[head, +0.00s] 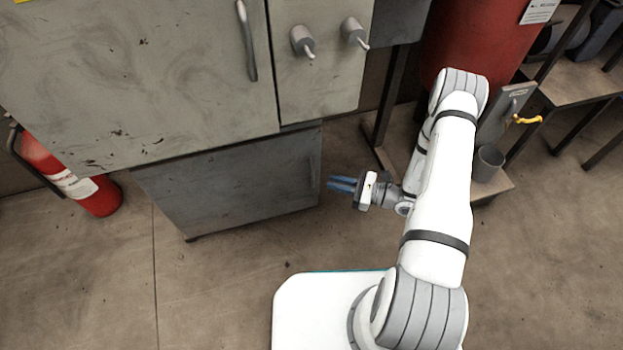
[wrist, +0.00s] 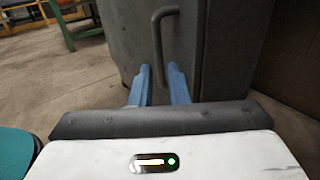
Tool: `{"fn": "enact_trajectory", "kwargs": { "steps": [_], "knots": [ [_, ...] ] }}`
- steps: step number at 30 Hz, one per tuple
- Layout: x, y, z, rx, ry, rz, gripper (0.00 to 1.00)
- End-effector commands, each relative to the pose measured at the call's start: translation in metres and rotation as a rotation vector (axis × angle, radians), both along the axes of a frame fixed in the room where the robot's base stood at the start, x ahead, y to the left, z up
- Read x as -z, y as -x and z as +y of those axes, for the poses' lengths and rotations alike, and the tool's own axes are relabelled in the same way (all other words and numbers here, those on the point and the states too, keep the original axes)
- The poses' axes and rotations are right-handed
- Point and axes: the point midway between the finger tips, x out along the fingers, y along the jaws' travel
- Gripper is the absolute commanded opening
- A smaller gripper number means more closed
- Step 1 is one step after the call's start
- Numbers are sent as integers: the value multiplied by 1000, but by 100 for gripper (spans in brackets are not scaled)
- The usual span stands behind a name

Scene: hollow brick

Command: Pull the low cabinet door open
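The low cabinet door (head: 235,180) is a dark grey panel under the lighter upper cabinet in the head view. It looks shut, though its edges are hard to judge. In the wrist view the grey door (wrist: 130,30) carries an upright bar handle (wrist: 157,45). My gripper (head: 335,183) is just right of the low cabinet, low down and pointing left. In the wrist view its two blue fingers (wrist: 159,70) are apart, and the handle's lower part shows in the gap between them. I cannot tell whether they touch it. The handle is not clear in the head view.
The upper cabinet (head: 130,90) overhangs the low door and has its own handle (head: 246,40) and two knobs. A red tank (head: 470,40) and a grey cup (head: 487,164) stand at right. Floor in front is open.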

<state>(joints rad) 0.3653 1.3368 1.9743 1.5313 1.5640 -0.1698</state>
Motion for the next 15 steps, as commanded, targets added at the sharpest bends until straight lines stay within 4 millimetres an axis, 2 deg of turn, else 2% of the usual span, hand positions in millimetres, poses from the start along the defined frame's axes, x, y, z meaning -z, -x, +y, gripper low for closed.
{"fn": "enact_trajectory", "kwargs": {
  "steps": [9,15],
  "knots": [
    [2,-12,46,-12,-1,0,15],
    [1,-20,69,-13,0,1,15]
  ]
}}
